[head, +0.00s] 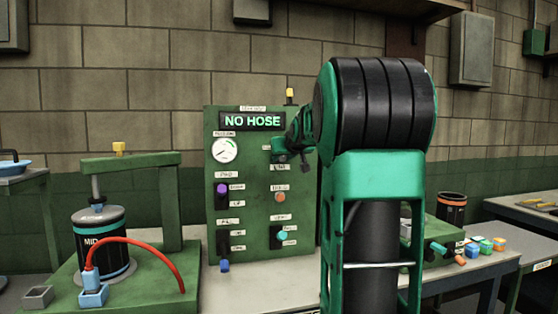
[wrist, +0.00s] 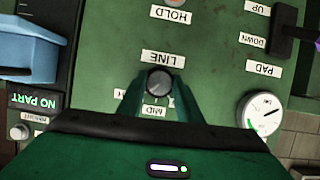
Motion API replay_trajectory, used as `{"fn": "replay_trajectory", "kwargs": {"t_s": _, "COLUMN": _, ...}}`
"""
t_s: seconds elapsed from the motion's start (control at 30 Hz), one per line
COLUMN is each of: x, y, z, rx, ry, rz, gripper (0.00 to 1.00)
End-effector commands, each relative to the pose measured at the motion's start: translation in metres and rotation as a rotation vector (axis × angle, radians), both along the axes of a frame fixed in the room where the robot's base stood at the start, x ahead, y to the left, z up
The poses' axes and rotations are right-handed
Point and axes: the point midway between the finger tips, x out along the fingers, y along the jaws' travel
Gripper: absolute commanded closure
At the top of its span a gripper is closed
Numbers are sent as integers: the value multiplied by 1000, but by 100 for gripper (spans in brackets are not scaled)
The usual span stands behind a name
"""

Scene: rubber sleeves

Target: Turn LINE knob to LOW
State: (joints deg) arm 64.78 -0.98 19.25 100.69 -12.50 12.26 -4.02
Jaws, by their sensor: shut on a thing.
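The LINE knob (wrist: 159,82) is a small round dark-rimmed grey knob on the green panel (head: 240,190). In the wrist view, which shows the panel upside down, it sits just below the LINE label (wrist: 163,58). My gripper (wrist: 160,88) has its two green fingers closed on either side of the knob. A MID label (wrist: 154,111) shows between the fingers; the labels beside it are partly covered, and I cannot read LOW. I cannot tell which way the knob points. In the head view my gripper (head: 284,155) is at the panel and hides the knob.
The panel's display (head: 252,121) reads NO HOSE, above a round gauge (head: 225,150). A purple-topped lever (head: 222,192) and a cyan knob (head: 282,236) are nearby on the panel. A green press (head: 130,165) with a MID canister (head: 101,243) and red hose (head: 150,255) stands left.

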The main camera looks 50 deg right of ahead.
Motion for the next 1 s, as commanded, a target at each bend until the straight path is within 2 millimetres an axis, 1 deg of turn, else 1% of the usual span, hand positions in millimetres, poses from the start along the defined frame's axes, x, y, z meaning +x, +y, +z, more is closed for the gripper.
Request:
{"fn": "replay_trajectory", "kwargs": {"t_s": 0.03, "x": 3, "y": 4, "z": 0, "rx": -15, "ry": 10, "rz": 9, "gripper": 90}}
{"fn": "replay_trajectory", "kwargs": {"t_s": 0.27, "x": 5, "y": 7, "z": -1, "rx": -141, "ry": 89, "rz": 12, "gripper": 90}}
{"fn": "replay_trajectory", "kwargs": {"t_s": 1.0, "x": 7, "y": 11, "z": -4, "rx": -739, "ry": 453, "rz": 17, "gripper": 90}}
